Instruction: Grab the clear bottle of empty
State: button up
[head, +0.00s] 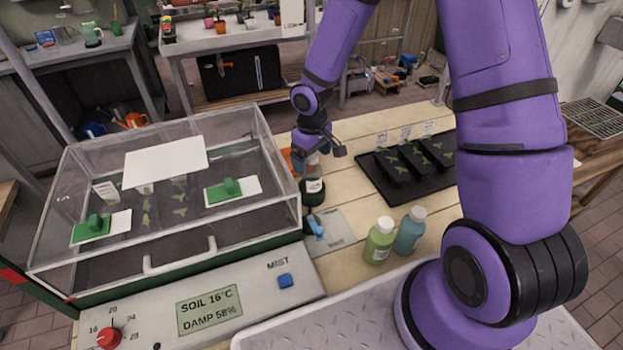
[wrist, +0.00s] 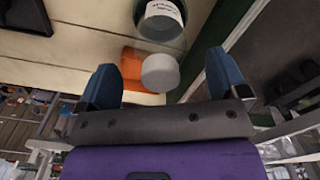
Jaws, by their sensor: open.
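A clear bottle (head: 313,190) with a white label stands on the wooden bench beside the glass-sided box. It appears dark through its side, and its label is too small to read. In the wrist view a see-through round body with a white label (wrist: 161,12) shows at the top, with a pale grey round cap (wrist: 160,73) below it. My gripper (head: 322,152) is at the bottle's upper part. In the wrist view my gripper (wrist: 165,80) is open, with the cap between its two blue fingers and gaps on both sides. The far finger is partly hidden in the head view.
An orange block (wrist: 133,66) lies close by the left finger. The glass-sided box (head: 170,195) stands close on the left. A green bottle (head: 379,243) and a teal bottle (head: 409,232) stand in front. A black seedling tray (head: 385,185) lies to the right.

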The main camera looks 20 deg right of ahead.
aim_at(311, 166)
jog(key=shift+f, duration=1.9)
jog(key=shift+c, duration=0.3)
jog(key=c, duration=0.9)
jog(key=shift+c, duration=0.2)
jog(key=shift+r, duration=0.1)
